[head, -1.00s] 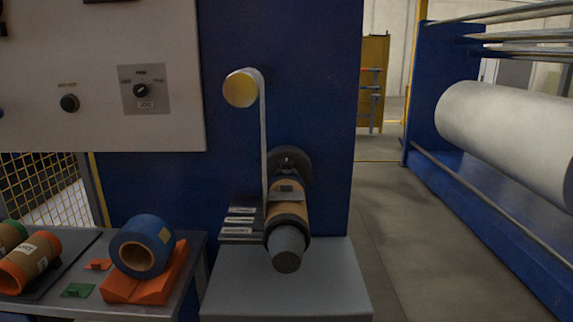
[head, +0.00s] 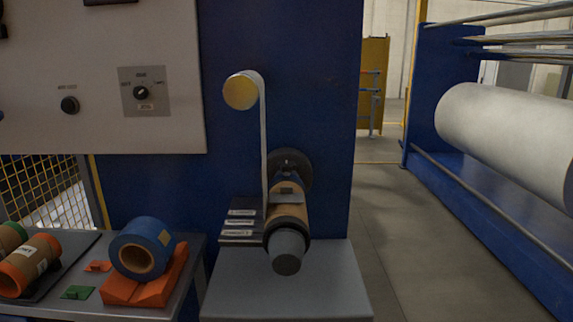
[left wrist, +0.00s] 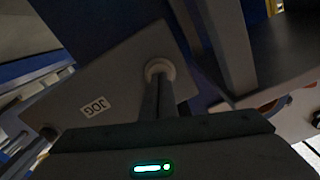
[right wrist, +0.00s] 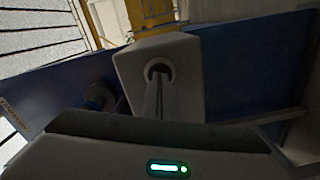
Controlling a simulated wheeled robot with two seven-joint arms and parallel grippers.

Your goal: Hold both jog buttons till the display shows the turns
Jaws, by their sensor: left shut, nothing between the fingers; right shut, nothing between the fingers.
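In the left wrist view, a grey plate marked JOG (left wrist: 122,88) carries a pale round jog button (left wrist: 161,64). My left gripper (left wrist: 159,78) is shut and empty, with its fingertips at the button's face, seemingly touching it. In the right wrist view, a grey box (right wrist: 185,50) carries a round jog button (right wrist: 158,63). My right gripper (right wrist: 158,80) is shut and empty, its tips at that button's middle. The fingertips hide both button centres, so how far either is pressed cannot be told. Neither gripper shows in the head view. No readable display is in view.
A control panel (head: 60,120) with a knob (head: 141,93) is at upper left. A film strip (head: 264,140) runs from a roller (head: 240,91) to a brown core (head: 285,204). A side table holds a blue roll (head: 143,246) on an orange cradle (head: 150,288).

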